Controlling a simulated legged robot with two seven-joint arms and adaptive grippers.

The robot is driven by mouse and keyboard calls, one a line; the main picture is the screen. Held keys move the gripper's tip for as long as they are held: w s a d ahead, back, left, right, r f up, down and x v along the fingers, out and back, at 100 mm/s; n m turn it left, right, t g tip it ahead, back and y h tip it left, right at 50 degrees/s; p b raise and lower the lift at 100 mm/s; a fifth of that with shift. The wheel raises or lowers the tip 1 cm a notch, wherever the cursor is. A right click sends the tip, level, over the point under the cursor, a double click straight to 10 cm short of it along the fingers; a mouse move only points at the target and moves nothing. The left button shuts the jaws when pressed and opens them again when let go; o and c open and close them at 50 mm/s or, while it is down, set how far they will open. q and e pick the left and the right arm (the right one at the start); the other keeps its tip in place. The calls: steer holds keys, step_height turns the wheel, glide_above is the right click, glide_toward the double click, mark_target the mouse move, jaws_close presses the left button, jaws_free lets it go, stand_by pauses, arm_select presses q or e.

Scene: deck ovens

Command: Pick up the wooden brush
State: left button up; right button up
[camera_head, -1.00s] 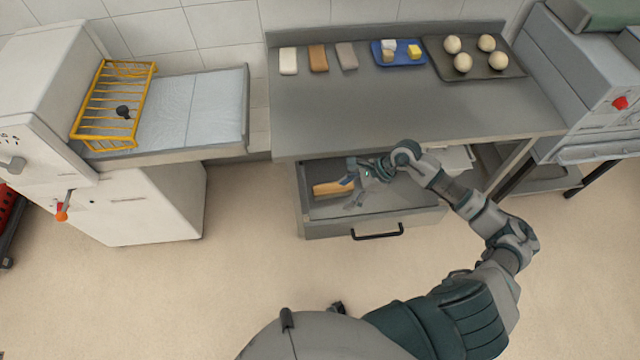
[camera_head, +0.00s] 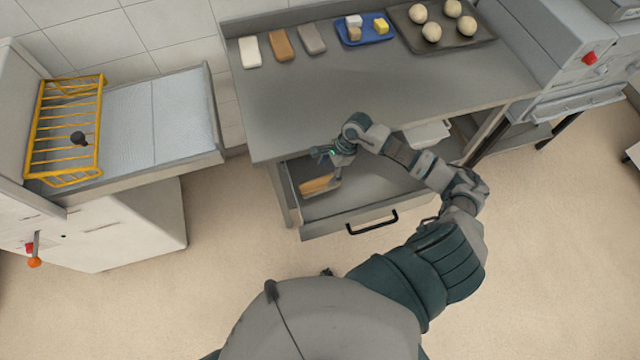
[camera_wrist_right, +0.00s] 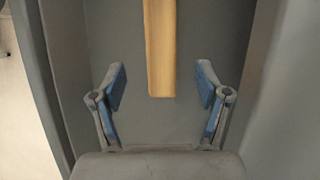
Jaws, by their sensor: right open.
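The wooden brush (camera_head: 318,185) lies in the left part of the open drawer (camera_head: 350,213) under the steel counter. In the right wrist view its pale wooden length (camera_wrist_right: 160,50) runs down from the top edge and ends between and beyond my fingertips. My right gripper (camera_head: 324,154) is over the drawer, just above the brush in the head view. It is open and empty, with its blue-padded fingers (camera_wrist_right: 160,88) apart on either side of the brush's line. The far end of the brush is out of the wrist frame. My left gripper is not in view.
The counter (camera_head: 360,95) overhangs the drawer's back. On it are several bars (camera_head: 281,45), a blue tray (camera_head: 343,38) and a dark tray (camera_head: 455,44) with dough balls. A yellow rack (camera_head: 66,128) stands at left. The floor in front is clear.

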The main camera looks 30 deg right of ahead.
mark_target(322, 182)
steer(key=x, duration=0.2)
steer(key=shift+w+a+f, duration=0.1)
steer(key=shift+a+f, duration=0.2)
step_height(322, 182, down, 5)
steer(key=shift+w+a+r+p, duration=0.1)
steer(key=shift+w+a+p, duration=0.1)
steer(key=shift+p, duration=0.25)
steer(key=shift+a+f, duration=0.3)
steer(key=shift+f, duration=0.05)
steer(key=shift+a+r, duration=0.1)
steer(key=shift+a, duration=0.2)
steer(key=shift+c, duration=0.5)
steer(key=c, duration=0.8)
steer(key=shift+d, duration=0.1)
steer(key=c, duration=0.4)
steer(key=shift+d, duration=0.1)
steer(key=shift+c, duration=0.2)
steer(key=shift+d, duration=0.1)
